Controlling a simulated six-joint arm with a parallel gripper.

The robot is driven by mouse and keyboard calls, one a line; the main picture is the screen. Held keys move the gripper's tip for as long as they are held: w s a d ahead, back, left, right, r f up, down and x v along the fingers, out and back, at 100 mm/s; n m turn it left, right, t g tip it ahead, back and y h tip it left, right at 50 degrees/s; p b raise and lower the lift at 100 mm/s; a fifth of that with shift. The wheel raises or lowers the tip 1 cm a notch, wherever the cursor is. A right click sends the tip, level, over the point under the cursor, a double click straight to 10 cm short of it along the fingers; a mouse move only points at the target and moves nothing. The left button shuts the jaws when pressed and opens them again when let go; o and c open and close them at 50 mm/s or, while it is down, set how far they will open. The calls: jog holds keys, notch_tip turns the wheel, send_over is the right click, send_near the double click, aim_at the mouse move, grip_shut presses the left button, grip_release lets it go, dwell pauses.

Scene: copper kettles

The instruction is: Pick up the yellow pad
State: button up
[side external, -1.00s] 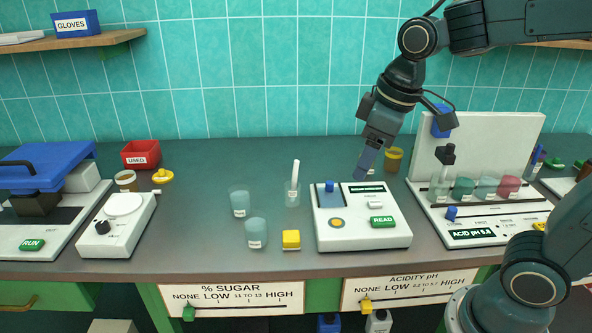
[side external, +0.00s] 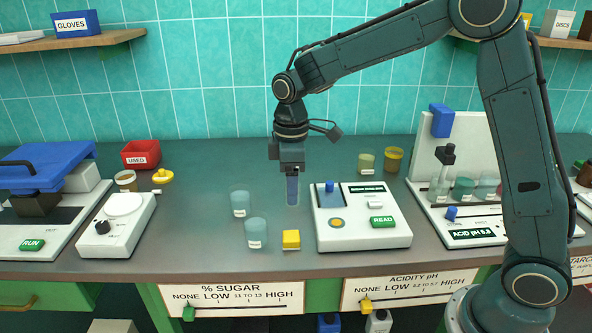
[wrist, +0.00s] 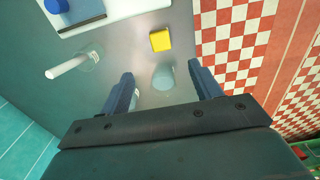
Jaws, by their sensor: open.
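The yellow pad (side external: 291,240) is a small block on the grey counter near its front edge, just left of the white READ device (side external: 362,230). It also shows at the top middle of the wrist view (wrist: 160,40), ahead of the fingertips. My gripper (side external: 292,199) points down, above and behind the pad in the side view, apart from it. In the wrist view my gripper (wrist: 161,78) is open, with its fingers spread and no pad between them.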

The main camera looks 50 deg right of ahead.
jog(key=shift+f, duration=0.15)
send_over(291, 235)
jog(key=shift+f, duration=4.25)
jog(key=shift+f, duration=0.1)
jog(key=shift+f, duration=2.5)
jog(key=shift+c, duration=0.2)
jog(key=c, duration=1)
